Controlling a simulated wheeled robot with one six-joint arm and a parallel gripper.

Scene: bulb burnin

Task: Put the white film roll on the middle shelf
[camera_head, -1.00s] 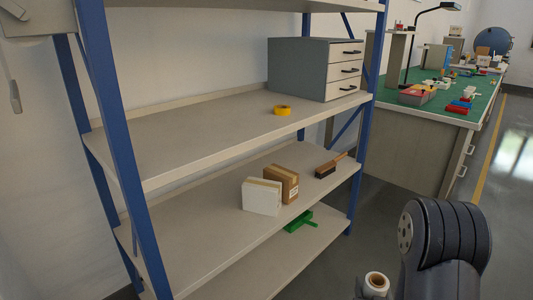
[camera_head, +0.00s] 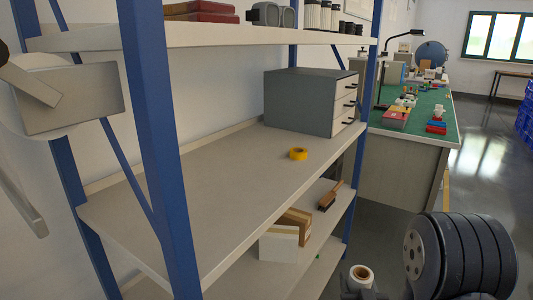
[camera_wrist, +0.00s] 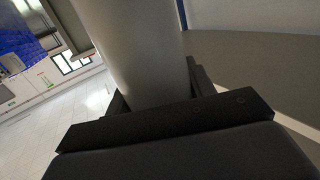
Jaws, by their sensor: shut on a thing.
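The white film roll (camera_head: 362,276) stands upright at the bottom of the head view, its brown core showing on top. My gripper (camera_wrist: 158,94) is shut on it; in the wrist view the roll (camera_wrist: 137,45) is a large pale cylinder between the dark fingers. The blue-posted rack stands ahead and to the left. Its shelf board (camera_head: 185,190) below the top visible one carries a grey drawer cabinet (camera_head: 298,100) and a yellow tape roll (camera_head: 298,154). The roll appears in front of the rack, to its right.
Much of this board's left and front is bare. The upper shelf (camera_head: 90,40) holds red boxes, jars and bottles. A lower shelf holds a white box (camera_head: 278,245), a brown box and a brush (camera_head: 328,200). A blue post (camera_head: 160,150) stands near. A green-topped workbench (camera_head: 430,118) is behind right.

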